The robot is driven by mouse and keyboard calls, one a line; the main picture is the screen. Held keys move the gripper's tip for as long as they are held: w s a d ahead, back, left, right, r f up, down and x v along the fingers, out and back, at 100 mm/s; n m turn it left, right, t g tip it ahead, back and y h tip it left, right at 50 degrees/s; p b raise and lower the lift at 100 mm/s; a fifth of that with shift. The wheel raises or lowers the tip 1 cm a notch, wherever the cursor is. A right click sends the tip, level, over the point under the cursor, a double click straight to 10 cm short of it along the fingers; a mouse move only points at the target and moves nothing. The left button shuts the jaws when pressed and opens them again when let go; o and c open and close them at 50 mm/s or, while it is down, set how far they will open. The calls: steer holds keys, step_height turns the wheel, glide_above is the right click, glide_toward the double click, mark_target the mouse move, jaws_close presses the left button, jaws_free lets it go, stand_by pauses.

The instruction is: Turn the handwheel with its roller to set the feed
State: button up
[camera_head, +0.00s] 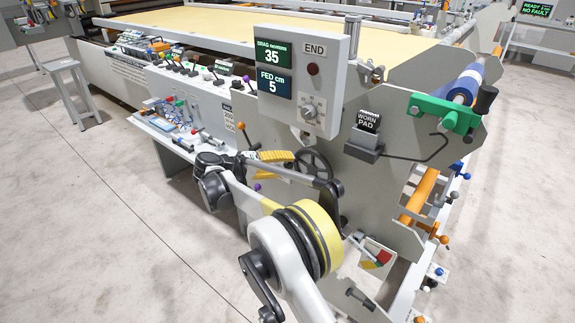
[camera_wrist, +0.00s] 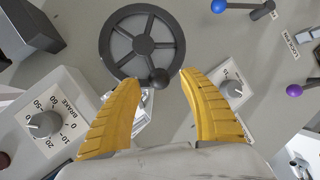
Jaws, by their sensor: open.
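The handwheel (camera_wrist: 143,44) is a dark grey spoked wheel on the grey side panel, ahead of my gripper in the wrist view. Its dark round knob (camera_wrist: 160,78) sits at the rim's lower edge. My gripper (camera_wrist: 161,86) has its yellow fingers spread, one on each side of the knob, with a visible gap. In the head view my gripper (camera_head: 285,162) is just left of the handwheel (camera_head: 313,164), which my arm partly covers. The display (camera_head: 273,67) reads drag 35 and fed 5 cm. A blue roller (camera_head: 466,83) is at the machine's right end.
A brake dial (camera_wrist: 46,123) is left of my fingers, and another dial (camera_wrist: 233,90) is close to the right finger. Blue (camera_wrist: 219,6) and purple (camera_wrist: 294,90) ball levers stick out at right. A tool shelf (camera_head: 178,128) juts out left of my arm.

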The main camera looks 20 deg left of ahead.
steer(key=v, duration=1)
steer(key=shift+s, duration=0.1)
